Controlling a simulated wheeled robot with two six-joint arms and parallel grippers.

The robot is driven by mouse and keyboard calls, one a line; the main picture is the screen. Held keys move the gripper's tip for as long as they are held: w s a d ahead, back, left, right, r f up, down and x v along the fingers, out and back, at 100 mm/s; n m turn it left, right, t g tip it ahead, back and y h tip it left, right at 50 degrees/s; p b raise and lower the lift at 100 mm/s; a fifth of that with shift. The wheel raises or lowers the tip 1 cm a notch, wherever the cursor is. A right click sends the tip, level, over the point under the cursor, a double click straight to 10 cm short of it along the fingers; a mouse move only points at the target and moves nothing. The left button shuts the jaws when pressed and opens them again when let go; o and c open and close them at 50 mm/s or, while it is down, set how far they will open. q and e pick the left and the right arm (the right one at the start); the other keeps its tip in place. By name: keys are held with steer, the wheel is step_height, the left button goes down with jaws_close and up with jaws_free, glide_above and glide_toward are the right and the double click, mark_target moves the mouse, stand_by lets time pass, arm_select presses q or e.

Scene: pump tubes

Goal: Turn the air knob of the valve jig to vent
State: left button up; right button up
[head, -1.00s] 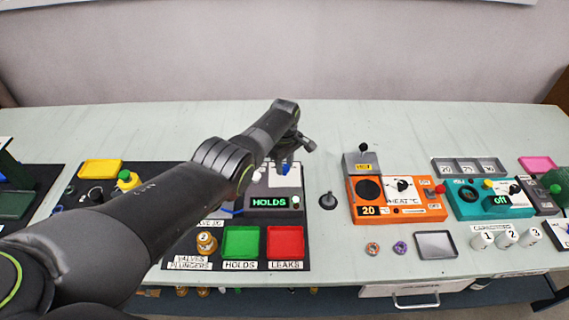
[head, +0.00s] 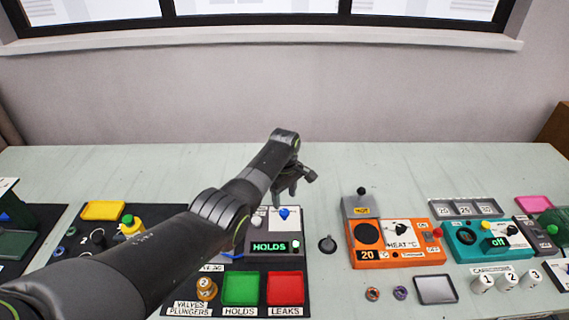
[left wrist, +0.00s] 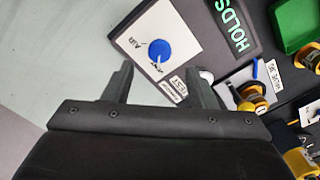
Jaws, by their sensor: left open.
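The valve jig's blue air knob (head: 284,212) sits on a white plate behind the green lit HOLDS display (head: 269,247). In the left wrist view the round blue knob (left wrist: 160,50) shows on the white plate, with an AIR label and another small label beside it. The wrist view does not clearly show which label the knob points to. My left gripper (head: 287,194) is over the rear of the jig, just above and behind the knob. Its two fingers are apart and empty in the wrist view (left wrist: 160,76), apart from the knob. My right gripper is not in view.
A green tray (head: 240,289) and a red tray (head: 285,289) lie at the jig's front. A brass valve (head: 206,289) stands left of them. A dark peg (head: 327,244) and an orange heater box (head: 397,257) stand to the right. The bench behind is clear.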

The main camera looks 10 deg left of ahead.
mark_target(284, 212)
arm_select(q)
step_height(284, 212, up, 11)
steer(key=shift+r+b, duration=0.15)
steer(key=shift+b, duration=0.15)
stand_by(0.5)
